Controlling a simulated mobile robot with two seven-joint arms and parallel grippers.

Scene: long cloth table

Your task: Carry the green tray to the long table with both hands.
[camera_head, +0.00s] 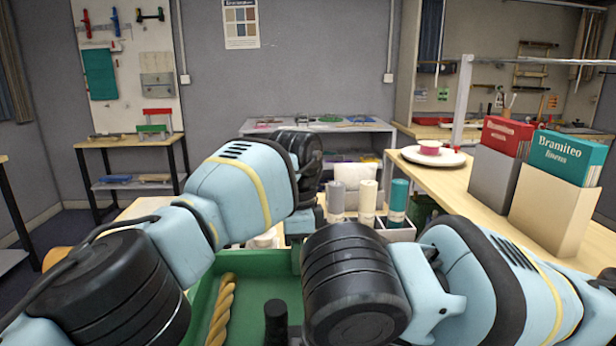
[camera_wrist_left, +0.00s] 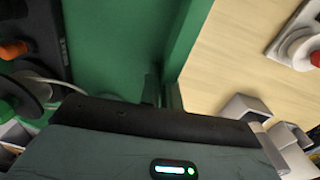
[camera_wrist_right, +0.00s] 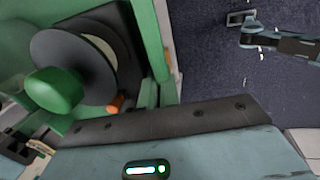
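The green tray (camera_head: 262,285) shows low in the centre of the head view, partly hidden by my arms. A twisted rope-like piece (camera_head: 221,312) and a dark upright piece (camera_head: 276,322) lie inside it. In the left wrist view my left gripper (camera_wrist_left: 163,92) has its fingers closed about the tray's wall (camera_wrist_left: 190,32). In the right wrist view my right gripper (camera_wrist_right: 160,92) is likewise closed on the opposite wall, with a green-topped spool (camera_wrist_right: 56,90) inside. In the head view both fingertips are hidden. The long wooden table (camera_head: 450,180) stands at the right.
The long table carries a white plate (camera_head: 432,156) with a pink item, a red-and-grey box (camera_head: 500,155) and a teal-and-beige box (camera_head: 557,190). Several rolls (camera_head: 368,200) stand ahead of my arms. Dark floor (camera_wrist_right: 215,65) shows beside the tray in the right wrist view.

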